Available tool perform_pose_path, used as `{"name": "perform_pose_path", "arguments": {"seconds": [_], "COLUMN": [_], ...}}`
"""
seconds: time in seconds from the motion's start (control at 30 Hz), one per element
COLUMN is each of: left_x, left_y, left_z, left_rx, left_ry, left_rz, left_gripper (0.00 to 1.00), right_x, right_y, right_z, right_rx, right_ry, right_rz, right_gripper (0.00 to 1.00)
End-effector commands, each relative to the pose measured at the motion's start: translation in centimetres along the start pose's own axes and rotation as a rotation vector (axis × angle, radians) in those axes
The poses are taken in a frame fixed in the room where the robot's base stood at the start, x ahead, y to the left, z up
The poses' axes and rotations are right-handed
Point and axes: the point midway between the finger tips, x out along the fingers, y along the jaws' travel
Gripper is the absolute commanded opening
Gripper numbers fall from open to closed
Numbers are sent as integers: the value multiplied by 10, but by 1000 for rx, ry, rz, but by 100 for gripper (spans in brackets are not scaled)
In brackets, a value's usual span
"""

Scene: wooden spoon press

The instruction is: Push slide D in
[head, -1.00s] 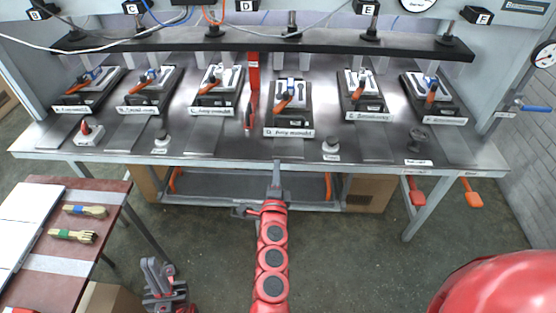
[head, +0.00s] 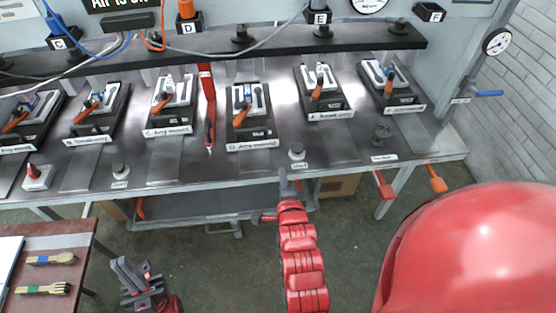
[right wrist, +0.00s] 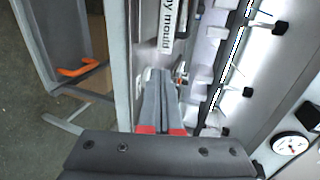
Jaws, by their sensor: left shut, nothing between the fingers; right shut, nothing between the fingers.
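Slide D is hard to single out; I take it to be part of the mould unit (head: 250,108) with a dark base, pale mould and orange-handled lever, below the D label (head: 188,28) and slightly right of it. Its white name strip (head: 252,145) faces the front edge. My right gripper (head: 283,174) is shut and empty at the bench's front edge, right of that strip and apart from it. In the right wrist view its closed fingers (right wrist: 162,105) point toward a strip reading "y mould" (right wrist: 168,25). My left gripper (head: 135,278) is shut and empty, low at left.
Similar mould units stand in a row along the metal bench (head: 215,170). A round knob (head: 297,152) stands close beyond my right gripper. A dark shelf (head: 270,50) overhangs the back.

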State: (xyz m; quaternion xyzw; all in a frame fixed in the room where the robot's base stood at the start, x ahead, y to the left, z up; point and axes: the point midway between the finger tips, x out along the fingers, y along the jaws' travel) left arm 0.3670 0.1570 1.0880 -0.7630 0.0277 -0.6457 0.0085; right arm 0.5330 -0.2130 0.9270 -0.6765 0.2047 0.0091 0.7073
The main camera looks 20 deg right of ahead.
Motion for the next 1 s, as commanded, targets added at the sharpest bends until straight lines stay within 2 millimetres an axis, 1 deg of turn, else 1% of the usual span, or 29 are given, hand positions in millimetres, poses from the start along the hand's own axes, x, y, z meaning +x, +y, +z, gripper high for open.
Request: {"name": "perform_pose_path", "arguments": {"seconds": [0.03,0.2,0.43,0.47,0.5,0.57,0.6,0.7,0.83,1.0], "left_x": [-14,-47,-89,-88,-82,-83,-77,-72,-70,-69], "left_y": [1,2,4,4,4,4,4,4,3,3], "left_z": [2,8,15,15,14,14,13,12,12,12], "left_rx": [0,0,0,0,0,0,0,0,0,0], "left_ry": [0,0,0,0,-1,0,0,0,0,0], "left_rz": [0,0,0,0,0,0,0,0,0,0], "left_gripper": [0,0,0,0,0,0,0,0,0,0], "right_x": [9,37,69,74,82,93,99,112,123,129], "right_y": [6,8,8,4,0,0,-4,-10,-10,-12], "right_z": [-1,-1,-1,-1,-1,-2,-1,-2,0,0], "right_rx": [2,1,-1,-2,-2,-2,-4,-2,-2,1], "right_ry": [2,2,2,3,2,5,2,2,0,-1], "right_rz": [-6,-11,-10,-7,-4,-4,-2,-2,2,-1], "right_gripper": [0,0,0,0,0,0,0,0,0,0]}}
